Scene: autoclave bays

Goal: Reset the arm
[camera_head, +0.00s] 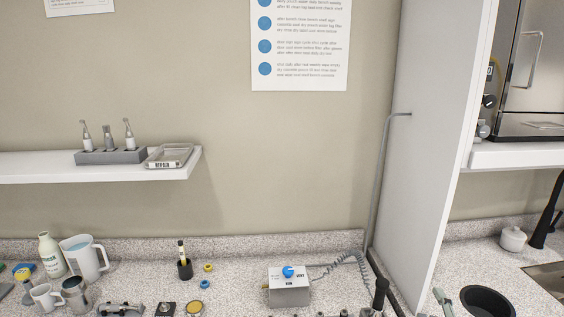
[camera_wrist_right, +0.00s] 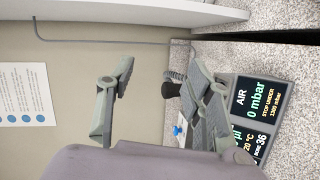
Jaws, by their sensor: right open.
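My right gripper (camera_wrist_right: 160,78) shows in the right wrist view with its two grey fingers spread apart and nothing between them. Behind the fingers are a black knob-like handle (camera_wrist_right: 171,90) and a dark display panel (camera_wrist_right: 258,105) reading "AIR 0 mbar". One finger partly covers the view towards the panel. My left gripper is in neither view. In the head view a small grey-green part shows at the bottom edge near the black round opening; I cannot tell what it is.
A grey box with a blue knob (camera_head: 289,289) stands on the speckled counter, near a black handle (camera_head: 380,292). A tall white partition (camera_head: 432,130) rises at the right. Jugs and a bottle (camera_head: 51,255) crowd the left. A shelf (camera_head: 40,168) holds a tray (camera_head: 169,157).

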